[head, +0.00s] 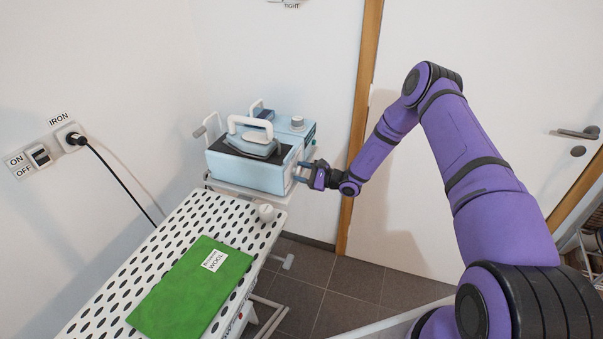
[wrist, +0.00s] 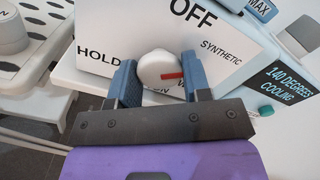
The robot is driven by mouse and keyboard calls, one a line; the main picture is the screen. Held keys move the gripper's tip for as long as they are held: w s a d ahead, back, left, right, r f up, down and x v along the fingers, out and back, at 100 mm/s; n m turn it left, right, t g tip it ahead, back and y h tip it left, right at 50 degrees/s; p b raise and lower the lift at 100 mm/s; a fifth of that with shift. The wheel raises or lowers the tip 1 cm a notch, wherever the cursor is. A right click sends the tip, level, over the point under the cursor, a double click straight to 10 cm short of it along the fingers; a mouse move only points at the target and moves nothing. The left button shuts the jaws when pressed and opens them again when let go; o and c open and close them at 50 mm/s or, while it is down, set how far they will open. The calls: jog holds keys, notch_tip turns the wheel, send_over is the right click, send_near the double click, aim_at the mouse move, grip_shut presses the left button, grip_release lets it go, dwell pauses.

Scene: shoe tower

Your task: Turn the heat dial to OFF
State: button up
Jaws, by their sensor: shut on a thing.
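The heat dial (wrist: 155,66) is a round white knob with a red pointer mark, on the white labelled face of the iron station. In the wrist view the mark points right, to a spot below SYNTHETIC and above a partly hidden label starting with W. The OFF label (wrist: 193,12) is above the dial, and HOLD is to its left. My gripper (wrist: 158,70) is shut on the dial, one blue-grey finger on each side. In the head view my gripper (head: 304,173) is at the right side of the light-blue iron station (head: 230,172); the dial cannot be made out there.
An iron (head: 250,144) rests on top of the station. The perforated ironing board (head: 120,255) carries a green cloth (head: 195,285) labelled WOOL. A wall switch (head: 40,155) marked ON and OFF and a plugged-in cord are at left. A teal button (wrist: 266,111) sits right of my gripper.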

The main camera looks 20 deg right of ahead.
jog(key=n, duration=1)
jog(key=shift+d, duration=0.1)
jog(key=shift+n, duration=0.4)
jog(key=o, duration=0.9)
jog(key=v, duration=1)
jog(key=shift+s+d, duration=0.25)
jog(key=shift+d, duration=0.05)
